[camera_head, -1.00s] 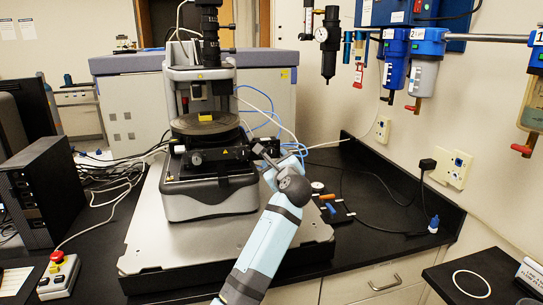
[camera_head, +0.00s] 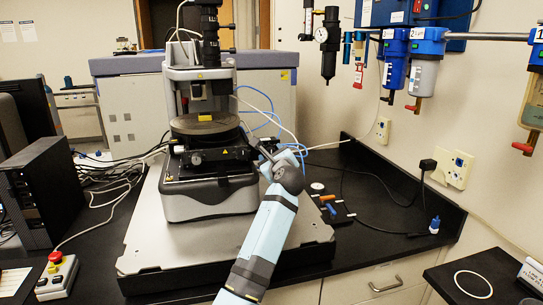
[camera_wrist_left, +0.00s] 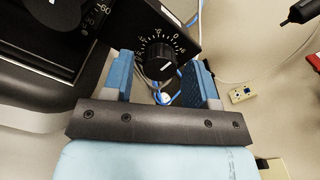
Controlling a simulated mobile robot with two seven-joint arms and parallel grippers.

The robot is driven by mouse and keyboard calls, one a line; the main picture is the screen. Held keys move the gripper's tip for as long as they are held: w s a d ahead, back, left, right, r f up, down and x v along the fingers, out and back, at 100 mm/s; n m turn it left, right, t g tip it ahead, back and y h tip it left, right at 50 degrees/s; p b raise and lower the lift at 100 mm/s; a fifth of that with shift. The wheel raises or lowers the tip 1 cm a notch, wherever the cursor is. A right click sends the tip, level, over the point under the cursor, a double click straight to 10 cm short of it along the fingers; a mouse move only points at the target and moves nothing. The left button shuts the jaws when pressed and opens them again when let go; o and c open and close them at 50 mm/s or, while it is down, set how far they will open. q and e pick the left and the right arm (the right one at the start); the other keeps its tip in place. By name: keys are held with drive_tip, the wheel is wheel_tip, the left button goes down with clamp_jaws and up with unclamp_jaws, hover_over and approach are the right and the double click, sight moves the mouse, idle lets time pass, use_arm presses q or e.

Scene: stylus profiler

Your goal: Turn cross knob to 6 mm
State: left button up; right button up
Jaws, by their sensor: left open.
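The black cross knob (camera_wrist_left: 157,55) shows in the left wrist view, with a white line on its face and a printed scale around it; a 0 sits at its upper right, and other figures are too small to read surely. My left gripper (camera_wrist_left: 165,75) is open, with one blue finger on each side of the knob and gaps showing, so it is not gripped. In the head view my left gripper (camera_head: 268,158) is at the right end of the stylus profiler's stage (camera_head: 208,157); the wrist hides the knob there. My right gripper is not in view.
The profiler (camera_head: 200,185) stands on a grey slab (camera_head: 180,248) on the black bench. Cables run behind. A red stop button box (camera_head: 57,275) is at the front left. Blue air filters (camera_head: 425,60) hang at the right.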

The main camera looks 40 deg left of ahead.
use_arm(q)
drive_tip(key=c, duration=0.9)
drive_tip(key=m, duration=0.9)
drive_tip(key=o, duration=1)
drive_tip(key=shift+s, duration=0.1)
drive_tip(key=p+v, duration=0.1)
drive_tip(key=v, duration=0.7)
drive_tip(key=shift+p, duration=0.4)
